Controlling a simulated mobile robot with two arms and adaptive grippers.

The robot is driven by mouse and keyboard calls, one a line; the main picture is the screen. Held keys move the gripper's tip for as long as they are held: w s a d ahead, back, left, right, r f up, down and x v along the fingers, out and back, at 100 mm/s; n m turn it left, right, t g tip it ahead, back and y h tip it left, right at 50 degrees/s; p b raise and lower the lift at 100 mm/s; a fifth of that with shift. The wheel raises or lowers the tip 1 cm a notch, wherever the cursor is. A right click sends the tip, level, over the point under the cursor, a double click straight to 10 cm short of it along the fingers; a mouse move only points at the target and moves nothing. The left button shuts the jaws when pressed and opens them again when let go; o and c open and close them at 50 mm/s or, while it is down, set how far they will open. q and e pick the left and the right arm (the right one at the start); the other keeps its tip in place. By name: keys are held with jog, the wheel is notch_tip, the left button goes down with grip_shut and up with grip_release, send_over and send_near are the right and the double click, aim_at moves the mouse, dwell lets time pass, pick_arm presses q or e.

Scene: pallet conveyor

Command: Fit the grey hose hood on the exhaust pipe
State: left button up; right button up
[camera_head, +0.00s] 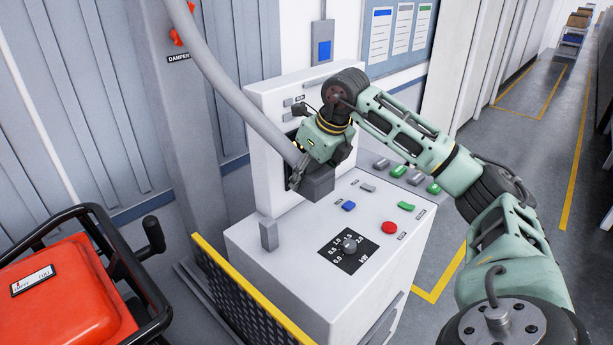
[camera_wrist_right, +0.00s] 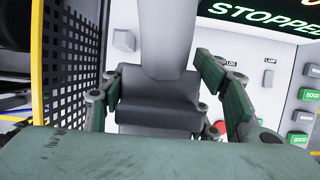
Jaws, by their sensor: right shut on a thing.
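The grey hose hood (camera_head: 319,184) is a dark grey block at the end of a thick grey hose (camera_head: 236,92), above the white console. My right gripper (camera_head: 299,172) is shut on the hood. In the right wrist view the hood (camera_wrist_right: 155,103) sits between the two green fingers, with the hose (camera_wrist_right: 155,45) running up from it. My left gripper is not in view.
The white console (camera_head: 270,245) carries a dial, a red button and several coloured blocks. A yellow-edged perforated panel (camera_head: 240,300) stands between console and generator. The wrist view shows a "STOPPED" display (camera_wrist_right: 265,15). Open floor (camera_head: 520,130) lies at the right.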

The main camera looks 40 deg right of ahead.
jog(key=shift+r+p, duration=1.75)
jog(key=shift+r, duration=0.6)
jog(key=shift+w+f, duration=0.1)
